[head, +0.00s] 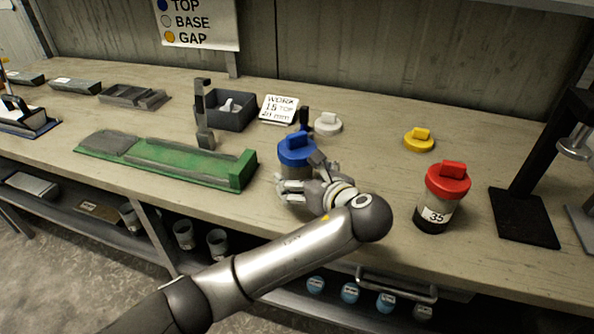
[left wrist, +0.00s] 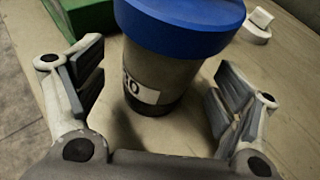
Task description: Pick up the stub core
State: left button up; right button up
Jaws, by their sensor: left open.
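A grey cylinder with a blue cap (head: 296,150) stands upright on the bench; I take it as the stub core, though I cannot be sure. In the left wrist view the blue-capped cylinder (left wrist: 165,72) shows part of a white label ending in 0. My left gripper (head: 305,184) is open at the cylinder's near side. In the left wrist view its fingers (left wrist: 160,80) stand apart on either side of the lower body, with gaps showing. A second cylinder with a red cap (head: 443,190) and a label 35 stands to the right. My right gripper is out of view.
A green tray (head: 170,158) lies left of the blue-capped cylinder. Behind are a dark bin (head: 230,122), a work card (head: 279,109), a loose white cap (head: 328,124) and a yellow cap (head: 419,140). A black stand (head: 522,215) is at right. The bench's front edge is close.

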pick_arm(q)
jog(key=x, duration=0.2)
jog(key=shift+w+a+f, duration=0.15)
jog(key=shift+w, duration=0.2)
jog(key=shift+w+a+f, duration=0.15)
jog(key=shift+w, duration=0.25)
jog(key=c, duration=1.4)
jog(key=shift+c, duration=1)
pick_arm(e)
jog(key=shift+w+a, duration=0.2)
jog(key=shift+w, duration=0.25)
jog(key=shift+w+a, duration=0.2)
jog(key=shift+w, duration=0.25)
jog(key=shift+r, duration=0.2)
